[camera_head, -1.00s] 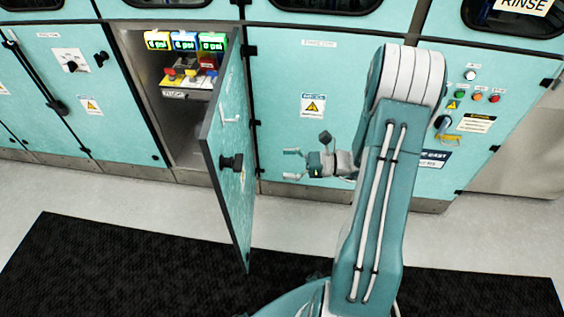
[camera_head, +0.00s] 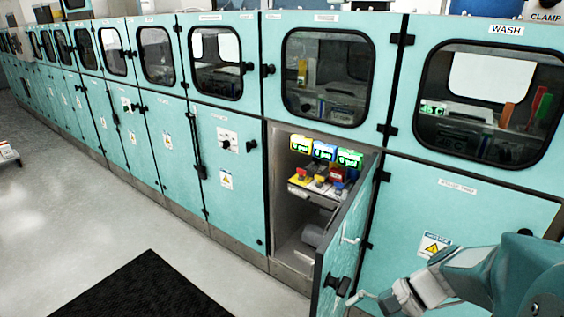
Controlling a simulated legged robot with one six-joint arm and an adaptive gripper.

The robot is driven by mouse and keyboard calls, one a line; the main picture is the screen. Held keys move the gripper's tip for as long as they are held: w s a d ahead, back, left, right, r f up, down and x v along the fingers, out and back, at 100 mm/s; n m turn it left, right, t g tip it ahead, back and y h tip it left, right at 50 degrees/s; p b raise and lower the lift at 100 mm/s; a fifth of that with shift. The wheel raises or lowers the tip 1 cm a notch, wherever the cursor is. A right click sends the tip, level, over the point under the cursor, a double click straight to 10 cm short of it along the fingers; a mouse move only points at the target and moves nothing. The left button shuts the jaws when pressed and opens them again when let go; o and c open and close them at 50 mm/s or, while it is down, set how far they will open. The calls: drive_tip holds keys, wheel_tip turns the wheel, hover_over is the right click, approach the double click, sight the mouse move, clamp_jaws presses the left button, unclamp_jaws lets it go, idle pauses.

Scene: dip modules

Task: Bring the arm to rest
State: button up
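My gripper (camera_head: 380,302) is at the bottom right of the head view, next to the outer face of the open cabinet door (camera_head: 346,245). One thin finger shows near the door handle; I cannot tell whether it touches the door. The rest of the gripper is cut off by the lower picture edge, and nothing is seen held in it. My arm (camera_head: 490,275) comes in from the right edge, bent low in front of the teal cabinets.
A row of closed teal cabinets (camera_head: 150,130) runs to the left. A black mat (camera_head: 150,290) lies on the clear grey floor.

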drive_tip(key=s+r+n+t+h, duration=0.6)
drive_tip(key=r+n+h, duration=0.3)
drive_tip(key=n, duration=0.2)
drive_tip(key=shift+s+d+r, duration=0.25)
drive_tip(key=shift+s+r, duration=0.1)
drive_tip(key=shift+s, duration=0.1)
idle(0.4)
